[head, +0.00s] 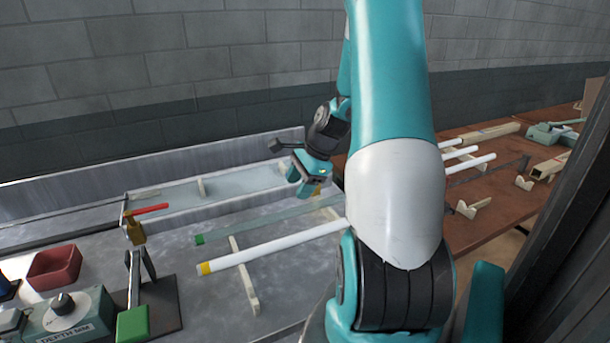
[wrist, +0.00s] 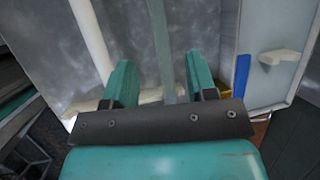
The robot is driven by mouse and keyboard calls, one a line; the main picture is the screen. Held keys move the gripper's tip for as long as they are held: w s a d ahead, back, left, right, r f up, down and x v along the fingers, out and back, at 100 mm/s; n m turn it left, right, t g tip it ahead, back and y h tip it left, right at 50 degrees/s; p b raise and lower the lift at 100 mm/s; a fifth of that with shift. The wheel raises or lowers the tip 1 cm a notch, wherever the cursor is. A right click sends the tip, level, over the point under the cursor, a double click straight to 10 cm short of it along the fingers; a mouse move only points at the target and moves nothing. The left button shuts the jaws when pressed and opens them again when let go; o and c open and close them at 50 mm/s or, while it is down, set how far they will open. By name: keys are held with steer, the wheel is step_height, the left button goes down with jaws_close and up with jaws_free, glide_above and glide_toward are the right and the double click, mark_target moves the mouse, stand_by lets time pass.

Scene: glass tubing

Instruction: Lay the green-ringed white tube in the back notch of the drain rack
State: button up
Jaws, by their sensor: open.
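A tube with a green end band (head: 200,239) lies on the grey bench; its body looks grey and translucent rather than white. A thicker white tube (head: 275,246) with a yellow band lies in front of it. Both cross a cream support bar (head: 249,286), which may be part of the drain rack; its notches are hard to make out. My gripper (head: 300,184) is open near the far right of the green-ended tube. In the wrist view, the grey tube (wrist: 161,45) shows between the fingers of my gripper (wrist: 161,82), and the white tube (wrist: 92,40) is left of them.
A shallow trough (head: 165,218) with cream supports stands behind. A red-handled tool (head: 136,230), a red bin (head: 54,266) and a dial box (head: 70,312) are at left. Several white tubes (head: 470,163) lie on the brown table at right. My arm hides the bench's right part.

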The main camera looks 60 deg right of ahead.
steer(key=a+v, duration=0.1)
steer(key=v, duration=0.3)
steer(key=w+a+r+n+g+y, duration=0.1)
steer(key=w+a+r+n, duration=0.15)
steer(key=a+n, duration=0.55)
steer(key=w+a+r+n+g, duration=0.15)
steer(key=a+r+n, duration=0.25)
steer(key=a, duration=0.8)
steer(key=s+a+r+n+g, duration=0.1)
steer(key=s+a+r+n, duration=0.1)
steer(key=s+a+n, duration=0.5)
steer(key=s+a+r+n, duration=0.1)
steer(key=s+a+n, duration=0.7)
steer(key=a+n, duration=0.4)
steer(key=shift+a+r+g, duration=0.35)
steer(key=shift+a+r, duration=0.05)
steer(key=shift+a, duration=0.25)
